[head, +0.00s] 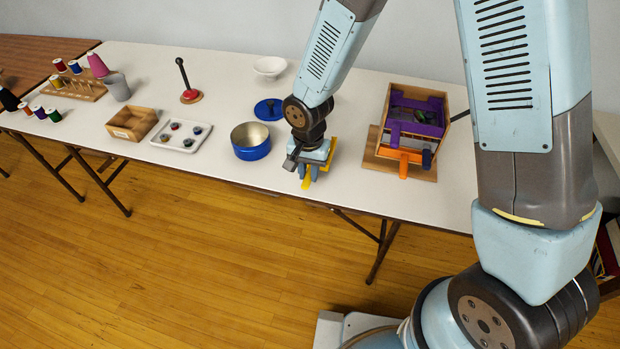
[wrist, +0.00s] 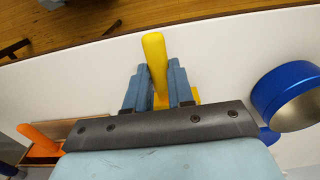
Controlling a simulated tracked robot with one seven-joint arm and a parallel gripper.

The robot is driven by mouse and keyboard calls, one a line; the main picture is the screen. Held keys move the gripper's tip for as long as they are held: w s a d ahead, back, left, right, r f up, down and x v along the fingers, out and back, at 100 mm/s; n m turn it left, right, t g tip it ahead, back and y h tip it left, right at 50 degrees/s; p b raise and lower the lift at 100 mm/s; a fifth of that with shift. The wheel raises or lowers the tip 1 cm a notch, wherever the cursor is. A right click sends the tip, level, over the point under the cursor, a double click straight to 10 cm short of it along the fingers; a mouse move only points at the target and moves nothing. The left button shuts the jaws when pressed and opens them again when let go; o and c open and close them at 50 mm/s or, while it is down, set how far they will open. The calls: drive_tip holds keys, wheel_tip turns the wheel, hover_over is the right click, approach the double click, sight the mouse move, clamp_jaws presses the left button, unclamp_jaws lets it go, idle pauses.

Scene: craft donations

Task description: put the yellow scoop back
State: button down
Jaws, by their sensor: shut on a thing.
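The yellow scoop shows in the head view (head: 308,183) below my gripper, near the table's front edge. In the wrist view the yellow scoop (wrist: 154,55) has its handle between the two blue-grey fingers. My gripper (head: 312,170) is shut on the scoop's handle; it also shows in the wrist view (wrist: 157,88). More yellow shows behind the fingers, but most of the scoop is hidden by my gripper. I cannot tell whether the scoop touches the table.
A wooden box (head: 455,100) with purple and orange scoops stands right of my gripper on a wooden board (head: 425,174). A blue pot (head: 251,148) stands to the left, its blue lid (head: 268,109) behind it. A tray (head: 165,142) is farther left. The table's front edge is close.

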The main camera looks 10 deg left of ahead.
wheel_tip(320, 180, down, 3)
drive_tip(key=shift+w+a+f, duration=0.1)
drive_tip(key=shift+f, duration=0.05)
drive_tip(key=c, duration=1)
unclamp_jaws()
wheel_tip(320, 180, up, 12)
drive_tip(key=shift+r, duration=0.1)
